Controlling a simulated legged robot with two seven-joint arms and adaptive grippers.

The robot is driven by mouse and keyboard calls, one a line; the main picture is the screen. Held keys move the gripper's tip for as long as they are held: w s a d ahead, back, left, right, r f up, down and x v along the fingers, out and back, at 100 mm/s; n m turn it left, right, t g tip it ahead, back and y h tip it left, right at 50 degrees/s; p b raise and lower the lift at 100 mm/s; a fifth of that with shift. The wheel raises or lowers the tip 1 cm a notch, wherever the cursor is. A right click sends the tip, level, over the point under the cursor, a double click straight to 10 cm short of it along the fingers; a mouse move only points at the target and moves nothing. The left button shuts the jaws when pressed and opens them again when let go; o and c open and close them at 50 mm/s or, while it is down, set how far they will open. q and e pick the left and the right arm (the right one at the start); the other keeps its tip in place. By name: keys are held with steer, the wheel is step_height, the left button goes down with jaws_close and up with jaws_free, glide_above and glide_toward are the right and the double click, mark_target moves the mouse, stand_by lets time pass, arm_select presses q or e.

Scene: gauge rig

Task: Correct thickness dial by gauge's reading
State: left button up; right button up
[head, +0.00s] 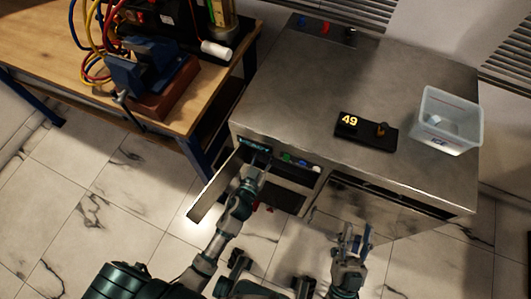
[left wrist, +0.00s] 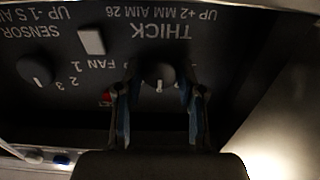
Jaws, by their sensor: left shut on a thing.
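The dark control panel (left wrist: 60,110) fills the left wrist view, its lettering upside down. Under the words THICK and UP +2 MM AIM 26 is the thickness dial (left wrist: 160,76), a round dark knob with a pale mark. My left gripper (left wrist: 158,98) is shut on this dial, one finger on each side. In the head view my left arm reaches into the opened cabinet front. My right gripper (head: 355,238) is open and empty before the cabinet.
An open door (head: 213,190) stands left of my left arm. A clear bin (head: 447,122) stands on the metal cabinet (head: 305,95). A wooden bench (head: 40,45) with a blue vise (head: 150,72) is at left.

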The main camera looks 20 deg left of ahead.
steer(key=shift+w, duration=0.1)
arm_select(q)
steer(key=m+p, duration=0.1)
steer(key=m, duration=0.2)
steer(key=shift+d+f+m+p, duration=0.15)
steer(key=shift+m+p, duration=0.25)
steer(key=shift+m, duration=2)
arm_select(e)
steer(key=shift+w+a+f+n+g, duration=0.2)
steer(key=shift+w+f+g, duration=0.4)
steer(key=shift+f+g, duration=0.3)
steer(key=shift+w+a+f+n+g, duration=0.1)
steer(key=shift+w+f+n+g, duration=0.1)
steer(key=shift+w+f+g, duration=0.5)
steer(key=shift+s+f, duration=0.1)
steer(key=shift+s, duration=0.05)
arm_select(q)
steer(key=o, duration=1.1)
arm_select(e)
steer(key=shift+d, duration=0.1)
arm_select(q)
steer(key=shift+s, duration=0.3)
steer(key=s, duration=1.1)
steer(key=shift+s+a, duration=0.2)
